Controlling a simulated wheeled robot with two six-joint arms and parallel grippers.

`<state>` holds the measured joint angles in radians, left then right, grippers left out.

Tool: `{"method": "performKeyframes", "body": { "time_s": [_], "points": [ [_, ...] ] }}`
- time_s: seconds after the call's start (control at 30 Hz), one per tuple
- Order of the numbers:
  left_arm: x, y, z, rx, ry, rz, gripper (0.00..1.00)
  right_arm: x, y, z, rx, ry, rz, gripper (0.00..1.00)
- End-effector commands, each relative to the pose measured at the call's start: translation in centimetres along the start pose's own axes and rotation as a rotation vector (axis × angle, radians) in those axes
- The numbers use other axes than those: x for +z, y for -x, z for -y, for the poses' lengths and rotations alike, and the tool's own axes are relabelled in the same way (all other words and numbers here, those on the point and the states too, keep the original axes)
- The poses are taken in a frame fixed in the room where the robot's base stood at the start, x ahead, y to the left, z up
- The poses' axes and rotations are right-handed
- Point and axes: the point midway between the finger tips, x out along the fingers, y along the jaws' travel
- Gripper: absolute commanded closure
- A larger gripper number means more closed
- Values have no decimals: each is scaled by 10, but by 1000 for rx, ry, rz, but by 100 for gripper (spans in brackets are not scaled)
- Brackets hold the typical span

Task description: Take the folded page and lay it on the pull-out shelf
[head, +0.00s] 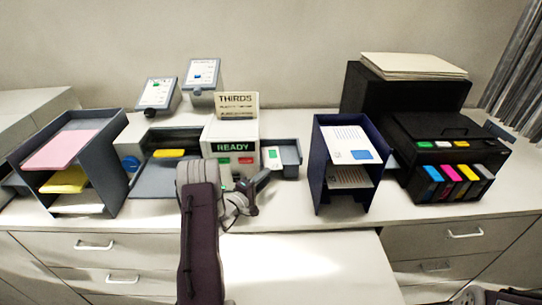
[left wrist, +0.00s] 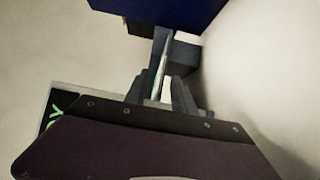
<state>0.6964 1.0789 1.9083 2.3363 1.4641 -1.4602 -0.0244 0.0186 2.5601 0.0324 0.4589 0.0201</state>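The folded page (head: 272,157), white with a green mark, rests in a small grey tray (head: 291,157) right of the READY machine. My left gripper (head: 257,188) is just in front of this tray, at the machine's front right corner. The pull-out shelf (head: 310,265) is a bare white surface extending from the counter front. My right gripper is not in view; only part of my right arm shows at the bottom right.
The READY machine (head: 232,148) stands left of the tray. A navy rack (head: 318,165) with printed sheets stands right, and a black printer (head: 447,155) beyond it. A grey rack (head: 107,170) with coloured paper is at far left. Drawers line the counter front.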

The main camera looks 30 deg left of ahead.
Motion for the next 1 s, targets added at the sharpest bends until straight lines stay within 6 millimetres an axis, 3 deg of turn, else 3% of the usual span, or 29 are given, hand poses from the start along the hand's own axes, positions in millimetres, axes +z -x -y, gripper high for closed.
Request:
{"method": "performKeyframes", "body": {
  "time_s": [0.1, 0.23, 0.33, 0.6, 0.63, 0.73, 1.0],
  "points": [
    [1, -7, -1, 0, -1, 2, 69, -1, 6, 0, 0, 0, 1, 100],
    [4, -31, 0, 0, 1, 5, 69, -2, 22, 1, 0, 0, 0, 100],
    [3, -46, 2, 0, -1, 3, 69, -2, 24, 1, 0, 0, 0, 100],
    [3, -52, 5, -1, 1, 1, 69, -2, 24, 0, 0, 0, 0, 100],
    [3, -52, 5, -1, 1, 1, 72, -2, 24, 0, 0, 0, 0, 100],
    [3, -52, 5, -1, 1, 1, 100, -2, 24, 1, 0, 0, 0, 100],
    [3, -52, 5, -1, 1, 1, 100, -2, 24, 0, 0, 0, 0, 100]
  ]
}}
